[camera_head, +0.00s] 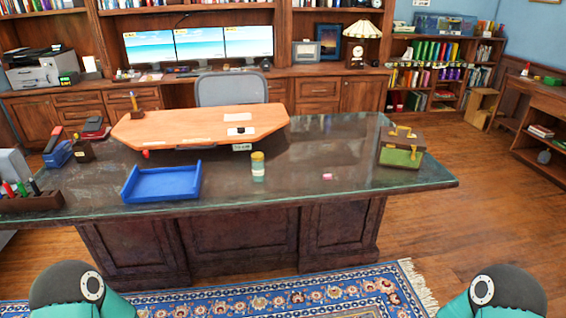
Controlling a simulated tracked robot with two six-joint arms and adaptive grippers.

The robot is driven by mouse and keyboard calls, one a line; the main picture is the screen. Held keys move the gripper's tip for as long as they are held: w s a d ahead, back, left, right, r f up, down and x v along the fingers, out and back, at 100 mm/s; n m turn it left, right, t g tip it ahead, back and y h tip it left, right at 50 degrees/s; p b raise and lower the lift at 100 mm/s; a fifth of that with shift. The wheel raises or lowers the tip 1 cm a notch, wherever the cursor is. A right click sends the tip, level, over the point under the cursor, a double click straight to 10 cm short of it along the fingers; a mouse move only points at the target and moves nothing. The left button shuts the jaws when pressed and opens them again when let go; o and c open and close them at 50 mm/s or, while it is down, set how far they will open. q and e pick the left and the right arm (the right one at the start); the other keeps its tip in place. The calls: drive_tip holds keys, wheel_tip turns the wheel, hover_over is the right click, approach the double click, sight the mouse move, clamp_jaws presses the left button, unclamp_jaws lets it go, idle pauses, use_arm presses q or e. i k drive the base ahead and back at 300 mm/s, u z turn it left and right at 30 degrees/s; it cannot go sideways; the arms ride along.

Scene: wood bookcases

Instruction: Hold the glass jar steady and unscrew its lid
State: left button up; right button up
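A small glass jar (258,172) with a pale greenish body stands upright on the dark glass-topped desk (330,160), right of the blue tray. Its yellowish lid (257,156) sits on top of it. Parts of my two arms show at the bottom left and bottom right corners, well short of the desk. Neither gripper shows, and nothing touches the jar.
A blue tray (161,181) lies left of the jar, and a small pink item (327,177) lies to its right. An orange-brown wooden board (200,124) is behind. A green and brown desk piece (402,150) stands at right. The desk front around the jar is clear.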

sight(258, 171)
drive_tip(key=z, duration=0.1)
drive_tip(key=i, duration=1.2)
drive_tip(key=u, duration=0.4)
